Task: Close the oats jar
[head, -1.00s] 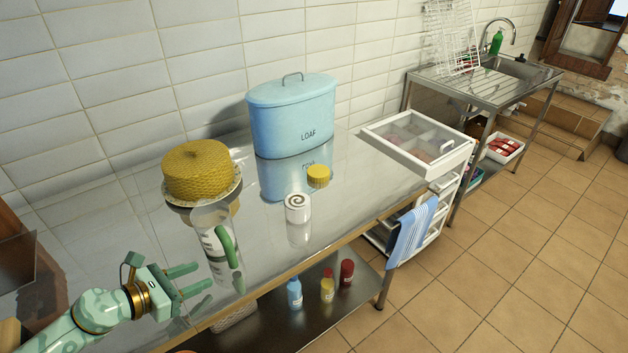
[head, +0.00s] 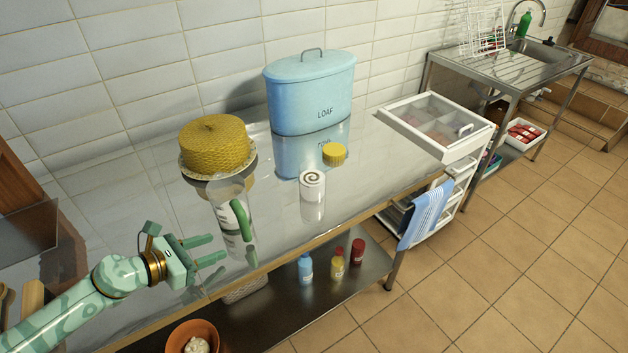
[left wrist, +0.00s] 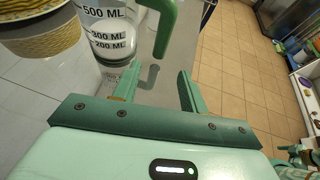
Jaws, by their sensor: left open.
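No jar marked as oats can be made out. A small white cylinder with a dark spiral on its top (head: 312,184) stands mid-table; I cannot tell whether it is the oats jar. A small yellow round lid or tub (head: 334,154) sits just behind it, apart from it. My left gripper (head: 218,247) is open and empty over the table's front left part, left of the clear measuring jug (head: 232,222) with a green handle. The left wrist view shows its spread fingers (left wrist: 158,78) close in front of the jug (left wrist: 105,38).
A yellow cake on a plate (head: 214,146) and a blue LOAF bin (head: 310,92) stand along the wall. A white drawer unit (head: 440,127) adjoins the table's right end. Bottles (head: 305,268) stand on the lower shelf. The table's right part is clear.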

